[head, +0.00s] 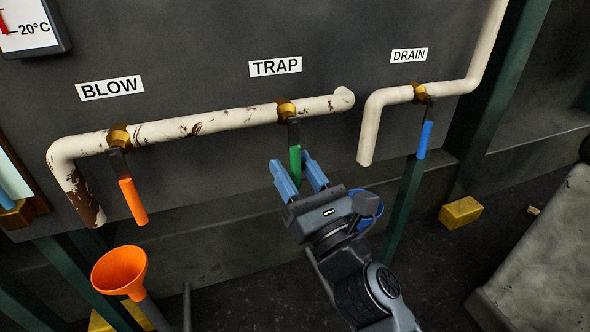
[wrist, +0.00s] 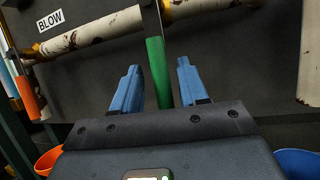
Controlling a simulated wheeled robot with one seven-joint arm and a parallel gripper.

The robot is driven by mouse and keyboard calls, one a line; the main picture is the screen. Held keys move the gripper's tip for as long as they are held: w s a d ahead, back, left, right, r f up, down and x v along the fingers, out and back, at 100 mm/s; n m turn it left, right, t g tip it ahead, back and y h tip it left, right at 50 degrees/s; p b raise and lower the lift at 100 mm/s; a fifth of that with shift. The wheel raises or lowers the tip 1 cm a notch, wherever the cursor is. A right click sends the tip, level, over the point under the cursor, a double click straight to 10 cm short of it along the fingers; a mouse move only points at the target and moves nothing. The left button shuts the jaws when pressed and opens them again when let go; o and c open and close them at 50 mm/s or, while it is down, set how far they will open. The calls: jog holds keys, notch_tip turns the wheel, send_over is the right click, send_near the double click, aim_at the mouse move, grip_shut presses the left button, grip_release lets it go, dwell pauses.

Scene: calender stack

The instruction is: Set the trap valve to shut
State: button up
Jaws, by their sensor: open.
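The trap valve is a brass body (head: 287,110) on the white pipe below the TRAP label (head: 275,66). Its green handle (head: 295,161) hangs down, across the pipe's run. In the wrist view the green handle (wrist: 157,68) stands between my two blue fingers. My gripper (head: 293,170) is open, with one finger on each side of the handle's lower part. I see gaps on both sides in the wrist view (wrist: 156,75), and the fingers do not close on it. The handle's lower end is hidden behind the gripper body in the wrist view.
The orange BLOW handle (head: 132,201) hangs at left and the blue DRAIN handle (head: 424,140) at right. An orange funnel (head: 120,271) stands lower left. A yellow block (head: 461,212) lies on the floor at right. A grey block (head: 540,260) fills the lower right.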

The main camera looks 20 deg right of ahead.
jog(key=b+v, duration=0.1)
jog(key=v, duration=0.7)
jog(key=shift+b, duration=0.35)
jog(key=s+d+f+n+g+h, duration=0.1)
jog(key=s+f+n+g+h, duration=0.15)
jog(key=s+f+n, duration=0.45)
jog(key=s+d+f+n+g+h, duration=0.1)
jog(key=s+f+n+g, duration=0.2)
jog(key=s+f+n, duration=0.45)
jog(key=s+d+r+n+g+h, duration=0.1)
jog(key=s+d+r+n, duration=0.15)
jog(key=s+n, duration=0.6)
jog(key=s+d+r+n+g, duration=0.1)
jog(key=s+r+n, duration=0.2)
jog(key=s+n, duration=0.55)
notch_tip(320, 180, up, 26)
jog(key=s+n+p, duration=0.1)
jog(key=n+p, duration=0.1)
jog(key=p, duration=2.3)
jog(key=shift+s+f+n, duration=0.2)
jog(key=shift+s+n, duration=0.15)
jog(key=shift+s, duration=0.05)
